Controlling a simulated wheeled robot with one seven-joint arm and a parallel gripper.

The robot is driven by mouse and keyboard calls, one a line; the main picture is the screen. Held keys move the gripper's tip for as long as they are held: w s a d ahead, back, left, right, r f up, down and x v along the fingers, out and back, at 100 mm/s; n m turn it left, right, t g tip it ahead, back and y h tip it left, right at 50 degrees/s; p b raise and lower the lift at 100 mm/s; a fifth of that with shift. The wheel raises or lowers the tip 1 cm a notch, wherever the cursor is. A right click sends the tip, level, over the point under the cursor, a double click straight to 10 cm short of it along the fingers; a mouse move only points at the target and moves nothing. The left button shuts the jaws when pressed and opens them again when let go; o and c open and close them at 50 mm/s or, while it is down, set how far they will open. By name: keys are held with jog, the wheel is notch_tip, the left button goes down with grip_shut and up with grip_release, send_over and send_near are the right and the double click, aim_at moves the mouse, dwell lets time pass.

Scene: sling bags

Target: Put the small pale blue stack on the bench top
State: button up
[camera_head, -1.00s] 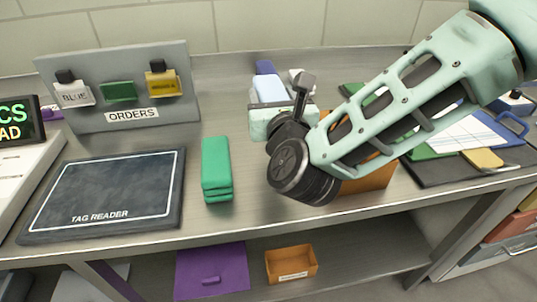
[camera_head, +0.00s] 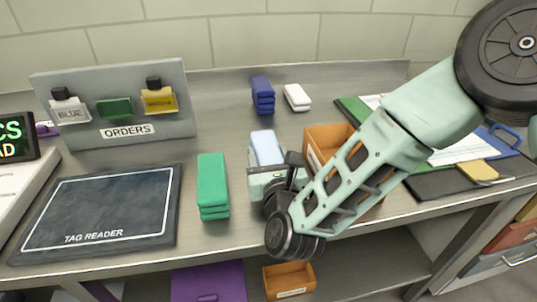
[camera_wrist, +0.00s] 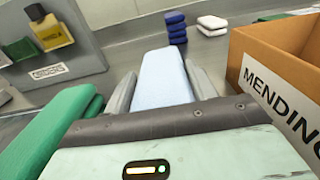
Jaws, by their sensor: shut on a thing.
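The small pale blue stack (camera_head: 266,147) is at the middle of the steel bench top (camera_head: 225,90), partly hidden behind my gripper in the head view. In the wrist view the pale blue stack (camera_wrist: 163,80) lies between my two fingers, which press on its sides. My gripper (camera_wrist: 163,88) is shut on it. The stack is low, near the bench surface. I cannot tell whether its underside touches the bench.
A green stack (camera_head: 213,186) stands just left of my gripper. An orange box marked MENDING (camera_wrist: 275,70) is close on the right. A dark blue stack (camera_head: 263,95) and a white stack (camera_head: 297,97) sit behind. The tag reader (camera_head: 105,212) lies left.

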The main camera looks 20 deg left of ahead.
jog(key=shift+f, duration=0.1)
jog(key=o, duration=1.1)
jog(key=b+v, duration=0.2)
jog(key=v, duration=1)
